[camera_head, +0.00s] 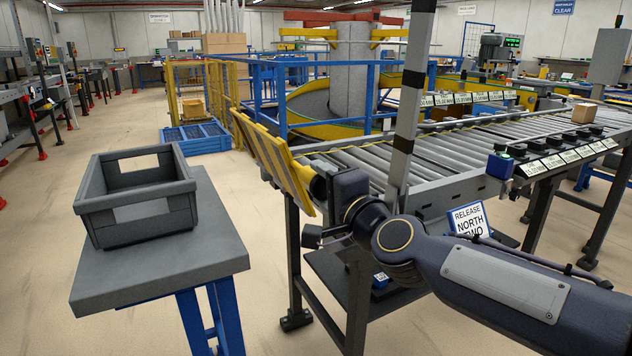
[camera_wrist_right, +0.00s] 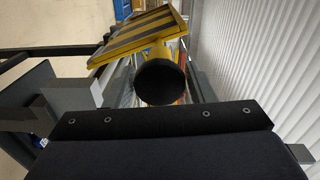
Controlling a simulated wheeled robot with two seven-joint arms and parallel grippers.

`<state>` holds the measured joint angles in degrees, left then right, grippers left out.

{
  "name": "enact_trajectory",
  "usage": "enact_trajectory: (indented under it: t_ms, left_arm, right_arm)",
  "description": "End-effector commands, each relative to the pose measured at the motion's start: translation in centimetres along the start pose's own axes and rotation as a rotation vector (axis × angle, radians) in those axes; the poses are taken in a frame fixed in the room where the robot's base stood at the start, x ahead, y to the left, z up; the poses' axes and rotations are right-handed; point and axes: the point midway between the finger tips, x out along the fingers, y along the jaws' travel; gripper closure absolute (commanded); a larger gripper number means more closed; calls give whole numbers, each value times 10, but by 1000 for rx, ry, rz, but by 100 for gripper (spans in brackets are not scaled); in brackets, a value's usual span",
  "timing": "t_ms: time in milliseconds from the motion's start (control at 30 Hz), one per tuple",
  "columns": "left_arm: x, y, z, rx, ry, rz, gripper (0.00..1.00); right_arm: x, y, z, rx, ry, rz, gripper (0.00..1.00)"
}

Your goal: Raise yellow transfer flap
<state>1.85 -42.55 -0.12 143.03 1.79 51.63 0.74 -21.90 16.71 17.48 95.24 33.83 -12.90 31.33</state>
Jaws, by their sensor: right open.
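The yellow transfer flap (camera_head: 272,160) with black stripes hangs at the near left end of the roller conveyor, steeply tilted. In the right wrist view the flap (camera_wrist_right: 140,36) has a round black knob (camera_wrist_right: 165,80) on a yellow stem. The knob (camera_head: 318,184) also shows in the head view, just in front of my right gripper (camera_head: 323,208). That gripper is open, with its fingers spread to either side of the knob's line; the knob looks ungripped. Whether anything touches is unclear. My left gripper is out of view.
A grey open crate (camera_head: 138,222) stands on a grey table (camera_head: 205,262) at the left. The roller conveyor (camera_head: 440,152) carries a small carton (camera_head: 584,113). A striped post (camera_head: 404,120) rises beside my right arm. Floor between table and conveyor is clear.

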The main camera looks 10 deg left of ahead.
Motion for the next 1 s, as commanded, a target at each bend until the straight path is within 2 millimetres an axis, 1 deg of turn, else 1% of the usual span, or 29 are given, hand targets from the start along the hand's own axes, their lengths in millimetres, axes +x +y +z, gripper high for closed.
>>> enact_trajectory:
  t_ms: [33, 100, 200, 300, 400, 667, 767, 867, 967, 1000]
  left_arm:
    - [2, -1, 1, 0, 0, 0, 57]
    - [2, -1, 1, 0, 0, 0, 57]
    - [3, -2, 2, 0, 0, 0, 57]
    - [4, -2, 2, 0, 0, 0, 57]
    - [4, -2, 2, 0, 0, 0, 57]
    - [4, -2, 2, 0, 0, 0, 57]
    - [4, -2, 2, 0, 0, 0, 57]
    - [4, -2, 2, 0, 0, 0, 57]
    - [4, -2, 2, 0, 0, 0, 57]
    - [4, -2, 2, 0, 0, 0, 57]
  right_arm:
    - [-10, 0, -1, -2, 2, -2, 50]
    - [-22, 0, -1, -2, 3, -2, 50]
    - [-35, 0, -1, -1, 2, -1, 50]
    - [-43, 0, -1, -1, 2, 0, 50]
    - [-46, 0, -1, -1, 2, 0, 50]
    - [-47, 0, -1, -2, 2, 1, 50]
    - [-57, 6, -7, -46, -4, 22, 50]
    - [-89, 27, -22, -173, -23, 98, 50]
    - [-141, 67, -40, -344, -63, 234, 50]
    - [-164, 87, -45, -407, -85, 300, 50]
